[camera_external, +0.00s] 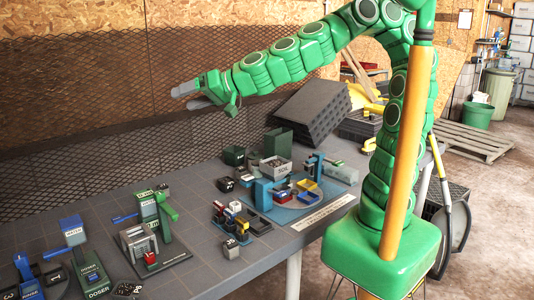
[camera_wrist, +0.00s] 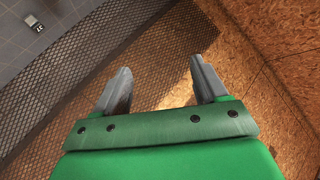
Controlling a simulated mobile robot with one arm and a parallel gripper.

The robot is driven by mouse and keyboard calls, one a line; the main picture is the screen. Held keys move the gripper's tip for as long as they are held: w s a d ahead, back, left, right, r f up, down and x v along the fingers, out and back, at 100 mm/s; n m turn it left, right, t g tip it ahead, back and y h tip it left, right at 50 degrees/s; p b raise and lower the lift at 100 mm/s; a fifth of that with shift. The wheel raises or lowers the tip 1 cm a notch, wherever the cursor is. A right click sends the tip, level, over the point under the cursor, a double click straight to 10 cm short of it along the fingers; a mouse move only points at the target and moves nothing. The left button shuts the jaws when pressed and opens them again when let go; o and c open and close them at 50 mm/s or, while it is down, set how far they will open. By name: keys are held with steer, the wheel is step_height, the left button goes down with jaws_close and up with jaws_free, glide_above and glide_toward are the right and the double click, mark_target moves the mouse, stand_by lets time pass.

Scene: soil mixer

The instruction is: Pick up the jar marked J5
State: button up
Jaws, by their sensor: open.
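My gripper (camera_external: 190,96) is open and empty, held high above the table at the left of the external view. In the wrist view its two grey fingers (camera_wrist: 160,70) stand apart with nothing between them. I cannot read a J5 mark on any jar. Small jars or blocks stand on the table: a dark one (camera_external: 225,184), a grey one at the front (camera_external: 230,250), and a cluster (camera_external: 240,213) near the middle. In the wrist view one small grey piece with a dark and white label (camera_wrist: 35,22) lies at the top left, well away from my fingers.
A grey tiled table (camera_external: 205,270) runs along a black mesh wall (camera_external: 120,160). Green and blue doser stations (camera_external: 152,232) stand at the left.

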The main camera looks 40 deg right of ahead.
steer(key=s+f+m+t+h, duration=0.2)
steer(key=s+f+h, duration=0.25)
steer(key=f, duration=0.25)
steer(key=t+h, duration=0.1)
steer(key=h, duration=0.5)
glide_above(228, 247)
steer(key=s+d, duration=0.2)
steer(key=s, duration=0.2)
step_height(228, 247, down, 6)
steer(key=shift+n+y, duration=0.25)
steer(key=shift+n, duration=0.15)
step_height(228, 247, down, 33)
steer(key=shift+f, duration=0.1)
steer(key=shift+x, duration=3.85)
steer(key=shift+a, duration=0.1)
steer(key=c, duration=1.1)
steer(key=shift+o, duration=0.2)
